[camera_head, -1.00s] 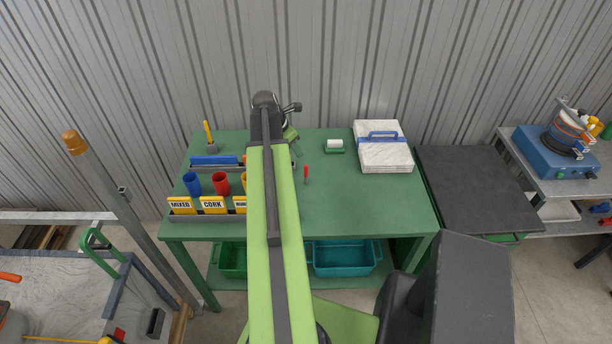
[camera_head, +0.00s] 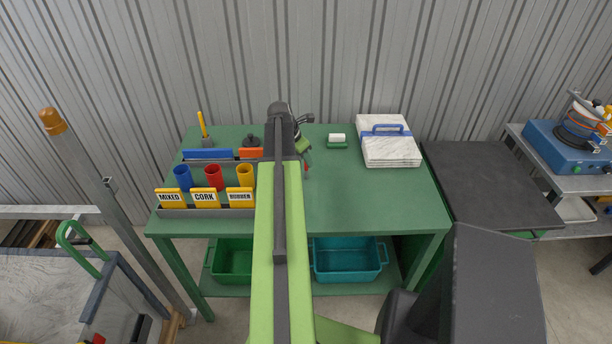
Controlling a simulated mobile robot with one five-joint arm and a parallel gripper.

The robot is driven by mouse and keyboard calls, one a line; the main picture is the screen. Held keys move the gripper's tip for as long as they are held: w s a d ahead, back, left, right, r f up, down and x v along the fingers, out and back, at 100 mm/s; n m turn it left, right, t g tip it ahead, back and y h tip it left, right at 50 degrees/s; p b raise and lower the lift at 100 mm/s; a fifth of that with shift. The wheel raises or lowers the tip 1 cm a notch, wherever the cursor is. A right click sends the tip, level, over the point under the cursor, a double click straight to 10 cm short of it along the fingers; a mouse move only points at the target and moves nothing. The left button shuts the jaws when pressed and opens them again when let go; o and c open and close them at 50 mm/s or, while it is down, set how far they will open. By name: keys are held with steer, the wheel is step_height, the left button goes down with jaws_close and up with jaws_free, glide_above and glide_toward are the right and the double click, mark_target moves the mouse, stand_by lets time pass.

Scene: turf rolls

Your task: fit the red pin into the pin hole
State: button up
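The red pin (camera_head: 307,166) stands near the middle of the green table (camera_head: 370,200). Only a small red part shows, just under my gripper. My gripper (camera_head: 304,154) is at the end of my green arm and points down at the pin. Its fingertips are too small and too close to the pin to tell whether they are apart or closed on it. I cannot make out the pin hole; my arm covers part of the table.
A rack with blue (camera_head: 183,178), red (camera_head: 213,178) and yellow (camera_head: 246,176) cups and labels stands at left. A yellow-handled tool (camera_head: 202,125) is behind it. The table's front right is clear.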

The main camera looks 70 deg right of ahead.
steer(key=b, duration=0.3)
glide_above(307, 179)
steer(key=f, duration=0.4)
steer(key=shift+d+f, duration=0.1)
steer(key=shift+d, duration=0.2)
steer(key=shift+r, duration=0.2)
jaws_close()
